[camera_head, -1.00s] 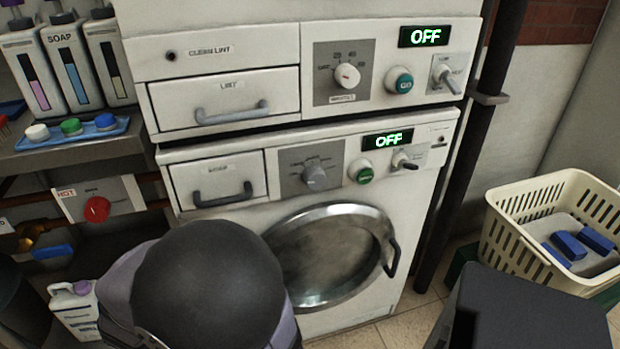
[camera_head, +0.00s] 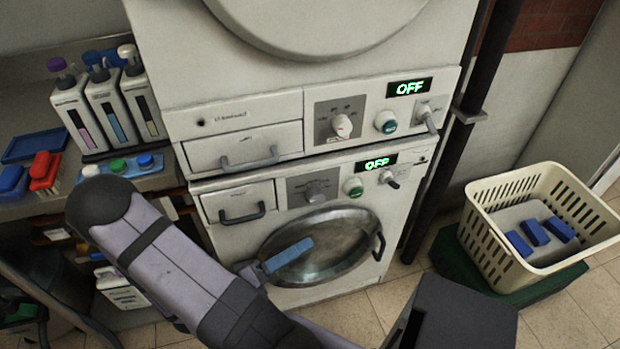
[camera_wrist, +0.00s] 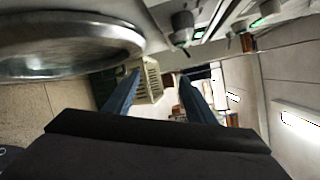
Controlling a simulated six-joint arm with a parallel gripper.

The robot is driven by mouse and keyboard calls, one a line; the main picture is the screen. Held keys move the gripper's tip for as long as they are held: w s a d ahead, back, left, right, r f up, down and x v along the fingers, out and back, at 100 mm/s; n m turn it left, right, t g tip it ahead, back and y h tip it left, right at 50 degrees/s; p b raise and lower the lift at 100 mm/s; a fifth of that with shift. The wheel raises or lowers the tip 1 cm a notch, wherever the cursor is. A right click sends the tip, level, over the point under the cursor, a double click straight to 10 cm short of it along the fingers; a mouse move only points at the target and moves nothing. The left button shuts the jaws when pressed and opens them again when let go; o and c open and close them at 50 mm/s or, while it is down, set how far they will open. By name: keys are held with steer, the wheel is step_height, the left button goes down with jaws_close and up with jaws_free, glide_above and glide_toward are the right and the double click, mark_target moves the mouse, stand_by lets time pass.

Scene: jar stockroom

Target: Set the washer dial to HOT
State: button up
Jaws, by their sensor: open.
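The washer (camera_head: 237,235) is the lower machine of a stack, with a round glass door. Its grey dial (camera_head: 315,193) sits on a grey plate above the door. The dial's markings are too small to read now. The washer display (camera_head: 376,163) reads OFF. My gripper (camera_head: 306,243) is in front of the door, below the dial and apart from it; only one blue finger shows clearly there. In the wrist view, my gripper (camera_wrist: 160,84) has its two blue fingers spread with nothing between them. The door rim (camera_wrist: 75,45) is at the upper left there.
The upper machine (camera_head: 185,123) has its own dial (camera_head: 342,125) and an OFF display. A green button (camera_head: 353,187) and a lever switch (camera_head: 388,179) sit right of the washer dial. A drawer handle (camera_head: 242,213) juts out at left. A cream basket (camera_head: 500,235) stands right.

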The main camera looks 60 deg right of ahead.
mark_target(312, 201)
step_height(312, 201, up, 6)
steer(key=w+d+n+t+h+p, duration=0.1)
steer(key=d+n+t+h+p, duration=0.1)
steer(key=n+t+p, duration=0.4)
steer(key=n+p, duration=0.3)
steer(key=p, duration=0.1)
steer(key=shift+w+d+f+n+t+h, duration=0.2)
steer(key=shift+d+n+t+h, duration=0.1)
steer(key=shift+d+t, duration=0.1)
steer(key=shift+d+p, duration=0.7)
steer(key=shift+d, duration=2.9)
steer(key=shift+c, duration=0.6)
steer(key=c, duration=0.9)
